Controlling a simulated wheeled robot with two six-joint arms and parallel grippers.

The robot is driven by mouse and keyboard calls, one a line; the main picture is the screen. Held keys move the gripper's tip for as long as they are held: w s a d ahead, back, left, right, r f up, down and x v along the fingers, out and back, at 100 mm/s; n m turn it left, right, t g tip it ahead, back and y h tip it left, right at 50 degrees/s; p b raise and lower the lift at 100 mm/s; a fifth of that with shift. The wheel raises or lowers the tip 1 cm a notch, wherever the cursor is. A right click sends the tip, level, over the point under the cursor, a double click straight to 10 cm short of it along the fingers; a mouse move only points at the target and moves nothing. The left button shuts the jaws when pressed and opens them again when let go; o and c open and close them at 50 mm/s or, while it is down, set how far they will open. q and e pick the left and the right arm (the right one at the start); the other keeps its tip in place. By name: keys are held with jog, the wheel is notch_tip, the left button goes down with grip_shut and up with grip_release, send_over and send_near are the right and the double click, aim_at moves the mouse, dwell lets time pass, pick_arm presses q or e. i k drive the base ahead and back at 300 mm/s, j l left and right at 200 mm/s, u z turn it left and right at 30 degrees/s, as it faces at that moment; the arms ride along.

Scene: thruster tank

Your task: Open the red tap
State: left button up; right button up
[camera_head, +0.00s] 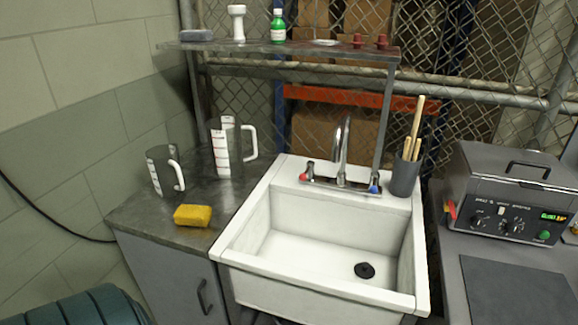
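The red tap (304,177) is a small handle with a red end at the left of the chrome faucet (342,150), on the back rim of the white sink (232,248). A blue tap (374,187) sits at the right end of the same faucet. I cannot see water coming from the spout. Neither of my grippers shows in the head view.
A grey cup with wooden sticks (405,176) stands at the sink's back right. Two measuring jugs and a yellow sponge (193,215) are on the left counter. A metal shelf (290,48) hangs above the faucet. A metal appliance (510,190) stands at right.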

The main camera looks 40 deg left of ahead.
aim_at(309, 165)
jog(key=i+j+u, duration=0.1)
jog(key=u, duration=0.3)
jog(key=i+u, duration=0.3)
jog(key=u, duration=0.15)
jog(key=i+u, duration=0.2)
jog(key=u, duration=0.2)
